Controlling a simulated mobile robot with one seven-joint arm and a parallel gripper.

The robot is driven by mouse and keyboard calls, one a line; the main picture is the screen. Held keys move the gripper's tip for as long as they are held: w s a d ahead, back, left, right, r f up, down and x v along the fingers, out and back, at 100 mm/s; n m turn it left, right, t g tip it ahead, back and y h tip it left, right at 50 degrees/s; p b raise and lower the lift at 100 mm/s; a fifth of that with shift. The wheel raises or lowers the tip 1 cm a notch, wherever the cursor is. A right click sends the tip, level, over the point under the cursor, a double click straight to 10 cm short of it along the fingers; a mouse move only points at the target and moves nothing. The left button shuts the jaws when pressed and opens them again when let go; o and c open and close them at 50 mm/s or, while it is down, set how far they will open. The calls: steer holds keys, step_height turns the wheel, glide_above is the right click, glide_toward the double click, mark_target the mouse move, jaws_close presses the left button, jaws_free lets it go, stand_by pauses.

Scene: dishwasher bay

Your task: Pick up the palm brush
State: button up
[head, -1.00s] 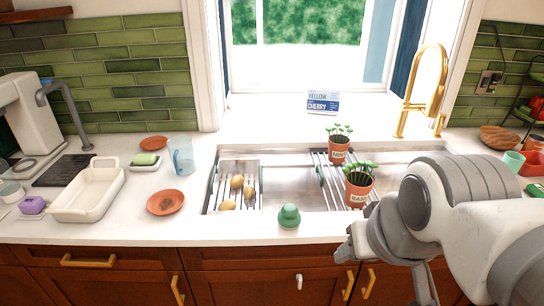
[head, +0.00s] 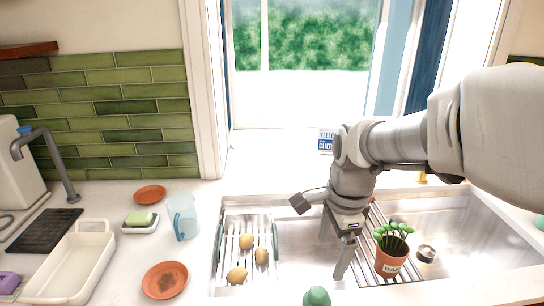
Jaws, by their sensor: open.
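The palm brush appears to be the green, rounded, knobbed object (head: 316,297) on the counter at the sink's front edge. It shows at the bottom of the head view, with its lower part cut off by the frame. My gripper (head: 334,257) points down over the middle of the sink, its two fingers apart and nothing between them. It is above and slightly right of the brush in the picture, not touching it.
A terracotta pot with a plant (head: 391,262) stands on a rack just right of my gripper. Several potatoes (head: 246,242) lie on the left rack. A clear jug (head: 183,217), an orange plate (head: 165,281) and a white dish (head: 70,268) occupy the left counter.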

mark_target(318, 291)
steer(key=w+f+m, duration=0.1)
steer(key=f, duration=0.5)
steer(key=w+f+m+b, duration=0.1)
steer(key=f+m, duration=0.1)
steer(key=f, duration=0.5)
steer(key=w+f+m+g, duration=0.1)
steer(key=f, duration=0.5)
steer(key=shift+a+f+m, duration=0.1)
steer(key=shift+f+m, duration=0.2)
steer(key=shift+f, duration=0.05)
steer(key=c, duration=1.2)
steer(key=shift+o, duration=0.2)
steer(key=shift+r, duration=0.1)
steer(key=shift+w+r, duration=0.1)
steer(key=shift+r, duration=0.3)
steer(key=r, duration=0.3)
steer(key=shift+d+r, duration=0.25)
steer(key=shift+r, duration=0.15)
steer(key=s+d+r, duration=0.3)
steer(key=d+r, duration=0.3)
steer(key=d, duration=0.4)
steer(key=shift+s+d+r, duration=0.15)
steer(key=shift+s+d, duration=0.15)
steer(key=shift+s, duration=0.1)
